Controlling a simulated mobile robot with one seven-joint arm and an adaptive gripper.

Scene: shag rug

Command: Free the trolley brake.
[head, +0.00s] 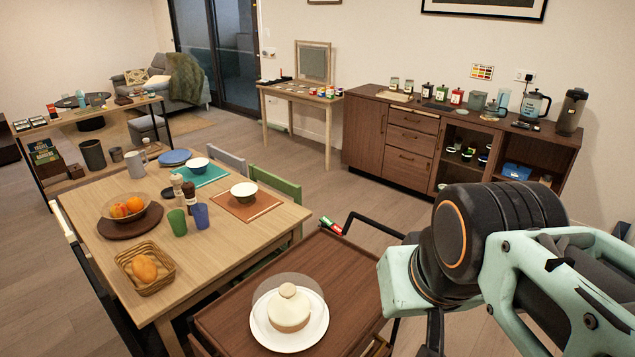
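The trolley (235,318) has a brown wooden top and stands at the bottom middle in the head view, beside the dining table. A black bar handle (372,222) rises at its far end. A small red, green and white piece (331,226) sits at the handle's left end; it may be the brake control, but I cannot tell its setting. The trolley's wheels are out of view. My arm with its mint links and black joint reaches in from the right, over the trolley's right side. A dark part below it at the bottom edge may be my gripper (434,332); its fingers cannot be made out.
A white plate (268,338) with a domed cover (289,306) stands on the trolley. The dining table (92,252) to the left carries bowls, cups and a bread basket (146,284). A sideboard (365,132) stands at the back right. Open floor (350,190) lies between.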

